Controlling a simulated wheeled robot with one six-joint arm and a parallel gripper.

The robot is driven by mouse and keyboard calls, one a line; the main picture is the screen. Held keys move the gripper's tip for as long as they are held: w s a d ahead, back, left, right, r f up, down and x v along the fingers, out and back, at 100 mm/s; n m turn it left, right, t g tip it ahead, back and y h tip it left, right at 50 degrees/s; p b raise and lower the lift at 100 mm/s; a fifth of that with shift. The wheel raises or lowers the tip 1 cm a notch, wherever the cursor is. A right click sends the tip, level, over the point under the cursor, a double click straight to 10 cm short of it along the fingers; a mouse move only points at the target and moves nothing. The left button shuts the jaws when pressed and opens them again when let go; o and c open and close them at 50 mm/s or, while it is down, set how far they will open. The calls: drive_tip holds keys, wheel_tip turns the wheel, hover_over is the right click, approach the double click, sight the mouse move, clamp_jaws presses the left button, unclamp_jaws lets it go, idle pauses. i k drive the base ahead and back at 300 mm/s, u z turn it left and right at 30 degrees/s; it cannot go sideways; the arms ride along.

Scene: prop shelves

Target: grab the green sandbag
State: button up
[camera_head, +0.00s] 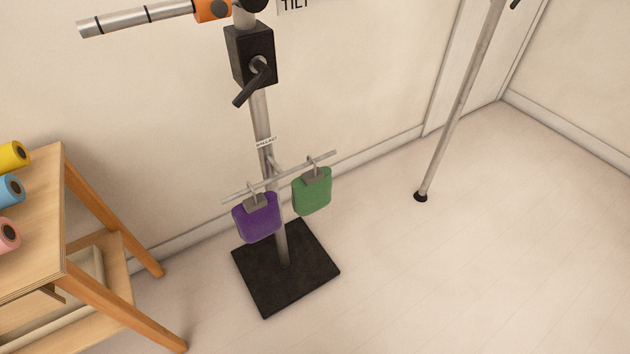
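The green sandbag (312,193) hangs from the right part of a thin metal crossbar (325,158) on a stand. It hangs upright by a grey clip and hook, clear of the floor. A purple sandbag (257,219) hangs to its left on the same bar, with the stand's pole between and behind them. My gripper is not in view.
The stand has a square black base plate (262,288) on the floor and a black clamp box with a lever (250,55) higher up. A wooden table (45,225) with coloured rolls is at the left. A grey pole (460,105) stands at the right. Floor at the lower right is clear.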

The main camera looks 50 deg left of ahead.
sight(311, 192)
drive_tip(key=u, duration=0.4)
drive_tip(key=i, duration=0.7)
drive_tip(key=u, duration=1.35)
drive_tip(key=i, duration=0.5)
drive_tip(key=u, duration=0.4)
